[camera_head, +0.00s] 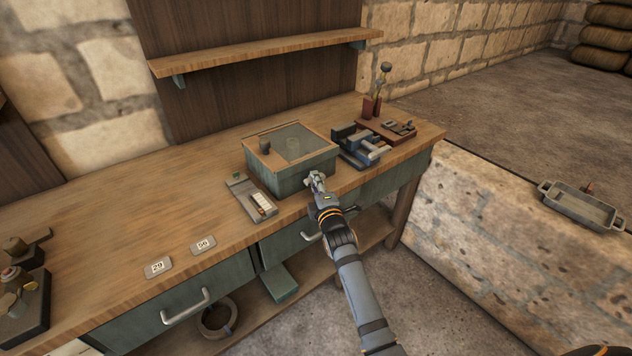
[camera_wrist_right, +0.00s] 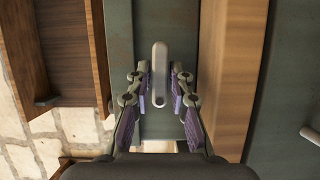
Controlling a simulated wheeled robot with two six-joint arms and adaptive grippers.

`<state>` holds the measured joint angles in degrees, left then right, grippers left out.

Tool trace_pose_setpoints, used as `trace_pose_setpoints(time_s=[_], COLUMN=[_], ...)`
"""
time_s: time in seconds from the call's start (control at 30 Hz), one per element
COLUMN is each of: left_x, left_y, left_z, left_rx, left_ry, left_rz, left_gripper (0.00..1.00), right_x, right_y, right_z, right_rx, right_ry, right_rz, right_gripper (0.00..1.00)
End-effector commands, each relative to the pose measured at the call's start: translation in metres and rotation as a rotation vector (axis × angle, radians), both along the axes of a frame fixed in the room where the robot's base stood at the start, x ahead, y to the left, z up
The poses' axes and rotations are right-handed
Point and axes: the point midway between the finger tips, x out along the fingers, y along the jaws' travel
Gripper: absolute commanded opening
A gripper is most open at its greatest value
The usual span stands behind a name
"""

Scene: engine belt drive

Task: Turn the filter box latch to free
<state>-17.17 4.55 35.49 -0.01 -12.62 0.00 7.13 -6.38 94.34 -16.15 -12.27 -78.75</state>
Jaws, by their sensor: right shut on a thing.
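The filter box (camera_head: 280,182) is a green box with a wooden-framed glass lid, standing on the workbench near its front edge. My right gripper (camera_head: 316,180) is at the front face of the box and shut on the latch. In the right wrist view, the latch (camera_wrist_right: 159,62) is a rounded grey lever in front of a green surface, between the two purple-padded fingers. The gripper covers the latch in the head view.
A small tray (camera_head: 240,190) stands left of the box, and a blue vise-like tool (camera_head: 352,145) stands close on its right. Number plates (camera_head: 203,245) lie on the bench (camera_head: 120,215). Drawer handles (camera_head: 186,307) stick out below the front edge. The left-middle benchtop is mostly clear.

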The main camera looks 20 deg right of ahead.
Motion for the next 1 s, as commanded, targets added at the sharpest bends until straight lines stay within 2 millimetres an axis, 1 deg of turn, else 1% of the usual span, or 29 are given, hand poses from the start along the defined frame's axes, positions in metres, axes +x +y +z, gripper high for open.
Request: trace_pose_setpoints(time_s=[0.03, 0.17, 0.27, 0.4, 0.6, 0.7, 0.8, 1.0], left_x=[0.0, 0.0, 0.0, 0.0, 0.0, 0.0, 0.0, 0.0], left_y=[0.0, 0.0, 0.0, 0.0, 0.0, 0.0, 0.0, 0.0], left_z=[0.008, 0.026, 0.043, 0.07, 0.102, 0.112, 0.119, 0.122], left_rx=[0.0, 0.0, 0.0, 0.0, 0.0, 0.0, 0.0, 0.0], left_ry=[0.0, 0.0, 0.0, 0.0, 0.0, 0.0, -0.001, -0.001], left_rz=[0.0, 0.0, 0.0, 0.0, 0.0, 0.0, 0.0, 0.0], left_gripper=[0.4, 0.4, 0.4, 0.4, 0.4, 0.4, 0.4, 0.4], right_x=[0.0, 0.0, 0.0, 0.0, 0.0, 0.0, 0.0, 0.001], right_y=[0.0, 0.0, 0.0, -0.001, -0.001, -0.001, -0.002, -0.003], right_z=[0.004, 0.007, 0.009, 0.011, 0.011, 0.009, 0.008, 0.005], right_rx=[0.015, 0.084, 0.155, 0.275, 0.454, 0.545, 0.634, 0.812], right_ry=[0.009, 0.035, 0.062, 0.106, 0.17, 0.202, 0.234, 0.296], right_rz=[0.0, 0.0, 0.0, -0.001, -0.001, -0.001, 0.0, 0.0], right_gripper=[0.0, 0.0, 0.0, 0.0, 0.0, 0.0, 0.0, 0.0])
